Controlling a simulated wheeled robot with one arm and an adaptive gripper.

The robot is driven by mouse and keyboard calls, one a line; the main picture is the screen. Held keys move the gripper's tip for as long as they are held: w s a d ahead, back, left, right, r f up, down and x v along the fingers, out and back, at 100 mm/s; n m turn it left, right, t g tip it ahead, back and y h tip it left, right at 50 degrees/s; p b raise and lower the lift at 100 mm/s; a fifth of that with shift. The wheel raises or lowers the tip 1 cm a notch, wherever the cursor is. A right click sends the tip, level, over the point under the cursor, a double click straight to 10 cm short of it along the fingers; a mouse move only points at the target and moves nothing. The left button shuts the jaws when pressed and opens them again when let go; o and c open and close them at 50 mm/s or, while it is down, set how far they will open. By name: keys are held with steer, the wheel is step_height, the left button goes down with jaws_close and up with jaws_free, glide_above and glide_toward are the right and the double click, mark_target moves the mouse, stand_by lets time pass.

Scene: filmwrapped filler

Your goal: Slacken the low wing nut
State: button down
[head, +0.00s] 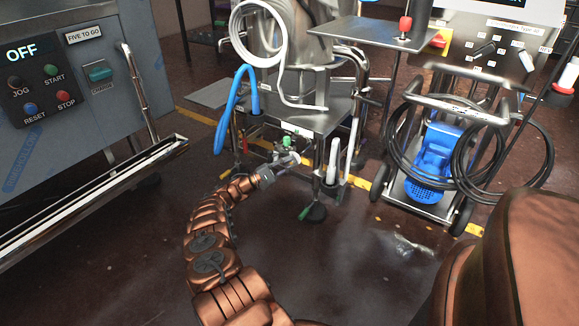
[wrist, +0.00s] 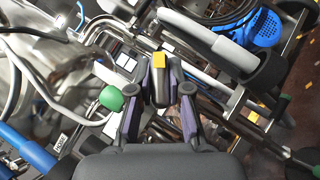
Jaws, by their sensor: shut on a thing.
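My gripper (wrist: 162,92) reaches in among the low fittings under the steel filler stand. Its two purple-grey fingers are closed on a small dark piece with a yellow end (wrist: 159,62), which seems to be the low wing nut; its shape is mostly hidden between the fingers. In the head view my gripper (head: 290,161) is small, beside the stand's lower frame, and the wing nut cannot be made out there.
A green knob (wrist: 111,98) is close left of the fingers in the wrist view. Pipes and steel bars crowd around. A blue pressure washer (head: 435,160) with black hoses stands right. A control cabinet (head: 75,85) reading OFF stands left. The front floor is open.

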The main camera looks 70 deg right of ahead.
steer(key=n+h+b, duration=0.1)
steer(key=n+h, duration=0.3)
steer(key=n, duration=0.1)
steer(key=shift+f+t, duration=0.15)
steer(key=shift+t, duration=0.25)
steer(key=shift+n+t+h, duration=1.05)
steer(key=shift+n+h, duration=0.2)
steer(key=shift+n, duration=0.6)
steer(key=shift+n+t+h, duration=1.05)
steer(key=shift+n+h, duration=0.2)
steer(key=shift+n, duration=1)
steer(key=c, duration=1.4)
jaws_free()
steer(key=shift+s, duration=0.1)
steer(key=shift+r+p, duration=0.2)
steer(key=shift+p, duration=0.1)
